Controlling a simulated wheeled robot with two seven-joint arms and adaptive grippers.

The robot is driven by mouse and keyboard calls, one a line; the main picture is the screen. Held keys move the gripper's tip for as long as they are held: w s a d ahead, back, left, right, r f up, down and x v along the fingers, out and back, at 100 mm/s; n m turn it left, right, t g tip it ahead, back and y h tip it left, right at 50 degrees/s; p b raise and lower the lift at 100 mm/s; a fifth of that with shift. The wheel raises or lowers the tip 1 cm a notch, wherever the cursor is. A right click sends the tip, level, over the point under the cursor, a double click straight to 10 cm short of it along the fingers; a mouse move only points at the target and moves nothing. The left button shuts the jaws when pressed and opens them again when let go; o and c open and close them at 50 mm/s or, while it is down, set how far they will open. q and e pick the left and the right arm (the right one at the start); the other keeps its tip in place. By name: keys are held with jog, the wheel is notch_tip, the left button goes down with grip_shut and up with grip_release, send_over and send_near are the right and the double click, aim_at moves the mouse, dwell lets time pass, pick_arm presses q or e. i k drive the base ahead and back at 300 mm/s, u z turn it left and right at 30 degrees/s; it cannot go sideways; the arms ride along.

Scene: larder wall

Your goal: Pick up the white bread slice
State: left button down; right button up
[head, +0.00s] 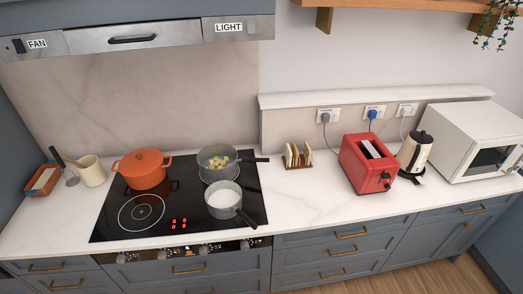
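A small wooden rack (298,167) on the white worktop, right of the hob, holds upright bread slices. One slice (288,155) at its left looks pale; the others (306,154) look pale to tan. At this size I cannot tell for sure which slice is the white one. A red toaster (361,173) stands to the right of the rack. Its top shows dark slots and a pale strip, and I cannot tell whether bread is inside. Neither of my grippers is in the head view.
The black hob (109,225) carries an orange pot (143,170), a pan (216,163) of yellowish pieces and a saucepan (223,196) of white contents, handles pointing right. A kettle (415,154) and microwave (462,138) stand right. The worktop (307,202) before the rack is clear.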

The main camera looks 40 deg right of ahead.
aim_at(289, 154)
jog(key=z, duration=0.2)
jog(key=i, duration=0.9)
jog(key=z, duration=0.65)
